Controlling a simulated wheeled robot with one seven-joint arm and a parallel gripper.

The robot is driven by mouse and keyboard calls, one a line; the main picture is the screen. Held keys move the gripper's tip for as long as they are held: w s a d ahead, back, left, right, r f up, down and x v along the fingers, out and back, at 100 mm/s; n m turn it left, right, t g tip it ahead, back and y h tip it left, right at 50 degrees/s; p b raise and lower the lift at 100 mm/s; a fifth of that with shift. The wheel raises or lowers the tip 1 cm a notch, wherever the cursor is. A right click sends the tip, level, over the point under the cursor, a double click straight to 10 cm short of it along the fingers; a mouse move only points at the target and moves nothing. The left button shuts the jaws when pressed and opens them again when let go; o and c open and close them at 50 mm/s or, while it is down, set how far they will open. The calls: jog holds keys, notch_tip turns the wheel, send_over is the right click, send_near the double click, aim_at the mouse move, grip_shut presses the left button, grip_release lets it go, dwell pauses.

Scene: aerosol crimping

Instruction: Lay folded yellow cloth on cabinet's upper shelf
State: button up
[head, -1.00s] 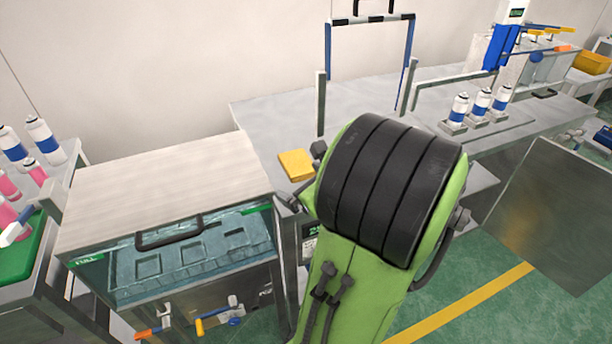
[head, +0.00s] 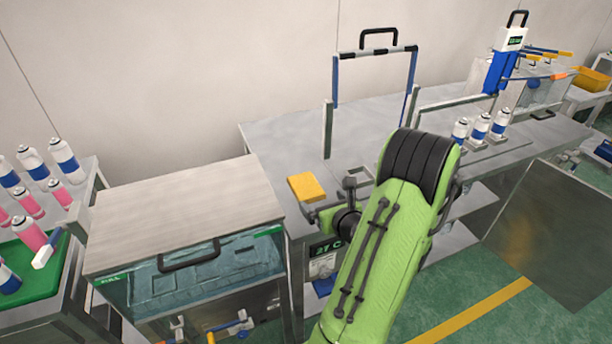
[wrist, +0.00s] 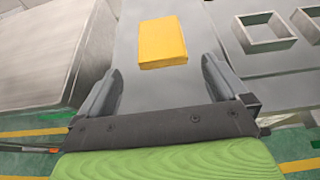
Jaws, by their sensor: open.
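The folded yellow cloth (head: 306,187) lies flat on the grey metal bench top (head: 270,133), beside the steel box with the clear front. In the wrist view the cloth (wrist: 162,43) is ahead of my gripper (wrist: 160,80), centred between the two fingers and beyond their tips. The gripper is open and empty, fingers spread wider than the cloth. In the head view my gripper (head: 322,213) is just in front of the cloth, partly hidden by my green arm. I cannot make out an upper shelf for certain; open shelf levels (head: 487,200) show below the bench top at right.
The steel box (head: 185,205) with a clear front and handle stands left of the cloth. White-and-blue cans (head: 480,127) stand on the bench at right. A rack with cans and a green tray (head: 35,262) is at far left.

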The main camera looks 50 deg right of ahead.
aim_at(309, 189)
jog(key=p+x, duration=0.2)
jog(key=x, duration=0.8)
jog(key=shift+w+d+f, duration=0.1)
jog(key=shift+w+d, duration=0.05)
jog(key=shift+w, duration=0.1)
jog(key=shift+s, duration=0.1)
jog(key=shift+c, duration=0.3)
jog(key=c, duration=0.8)
notch_tip(309, 189, up, 10)
jog(key=p, duration=0.4)
